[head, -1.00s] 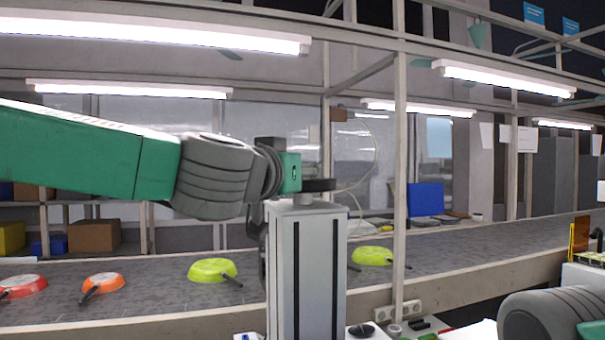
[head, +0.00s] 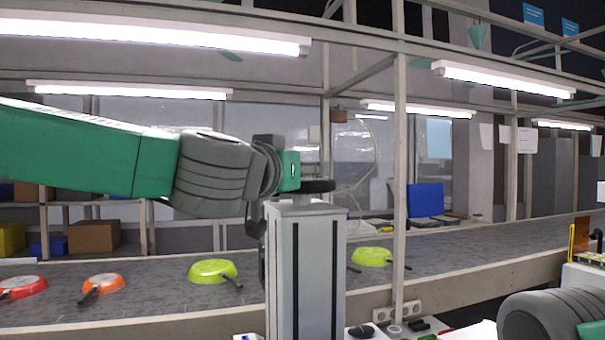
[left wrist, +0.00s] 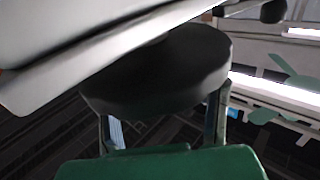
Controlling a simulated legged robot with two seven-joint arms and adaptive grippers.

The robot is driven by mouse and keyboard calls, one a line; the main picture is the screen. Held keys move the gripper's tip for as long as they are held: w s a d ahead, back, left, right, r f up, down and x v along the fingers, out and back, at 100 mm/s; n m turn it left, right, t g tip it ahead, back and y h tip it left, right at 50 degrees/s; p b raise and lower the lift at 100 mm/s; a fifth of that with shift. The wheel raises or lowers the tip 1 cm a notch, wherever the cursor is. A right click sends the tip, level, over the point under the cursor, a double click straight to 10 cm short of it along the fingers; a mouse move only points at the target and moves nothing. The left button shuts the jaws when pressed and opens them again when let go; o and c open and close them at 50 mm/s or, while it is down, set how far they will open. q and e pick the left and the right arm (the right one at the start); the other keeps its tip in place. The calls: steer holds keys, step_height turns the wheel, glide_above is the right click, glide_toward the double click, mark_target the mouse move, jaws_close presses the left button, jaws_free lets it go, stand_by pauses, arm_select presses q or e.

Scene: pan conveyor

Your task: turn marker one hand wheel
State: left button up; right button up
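In the left wrist view the wheel (left wrist: 165,72) shows large, between my left gripper's two spread fingers (left wrist: 166,122). Their tips are hidden by the wheel, so contact and grip are unclear. My right arm shows at the lower right of the head view, but its gripper is out of view.
A conveyor (head: 160,290) runs behind the post, carrying red (head: 22,286), orange (head: 103,283) and yellow-green pans (head: 213,270). A metal frame upright (head: 400,170) stands right of the post. A dark object (head: 361,331) lies beside the post's base.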

arm_select(q)
steer(key=shift+f, duration=0.2)
steer(key=v, duration=1.2)
steer(key=w+a+n+g+h, duration=0.2)
steer(key=a+n+g+h, duration=0.2)
steer(key=n, duration=1)
steer(key=w+a+n+g+h, duration=0.3)
steer(key=n+g+h, duration=0.1)
steer(key=n, duration=1)
steer(key=x, duration=1.3)
steer(key=shift+d+r+p, duration=0.3)
steer(key=shift+d+r, duration=0.05)
steer(key=shift+d, duration=0.1)
steer(key=shift+s+a, duration=0.1)
steer(key=shift+c, duration=0.4)
jaws_close()
